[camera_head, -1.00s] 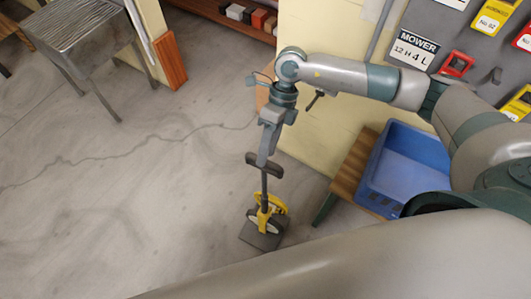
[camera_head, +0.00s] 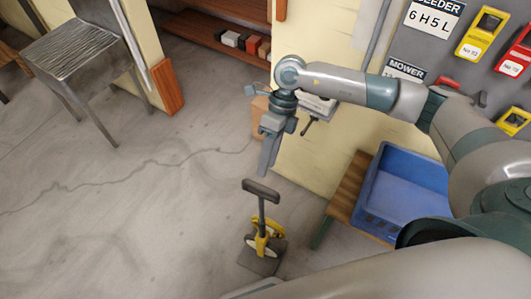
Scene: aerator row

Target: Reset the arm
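My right arm comes in from the right. Its gripper (camera_head: 267,157) hangs pointing down, seen side-on, so the gap between its fingers does not show. It is just above and apart from the dark T-handle (camera_head: 261,190) of a tool (camera_head: 262,243) with a yellow body, a round dial-like part and a dark flat base. The tool stands upright on the floor by itself. My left gripper is not in view.
A blue bin (camera_head: 405,192) sits on a wooden bench (camera_head: 346,188) at the right, below my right arm. A cream wall (camera_head: 315,160) and a grey tag board (camera_head: 430,62) are behind. A metal table (camera_head: 70,45) stands at the upper left. The grey floor at left is clear.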

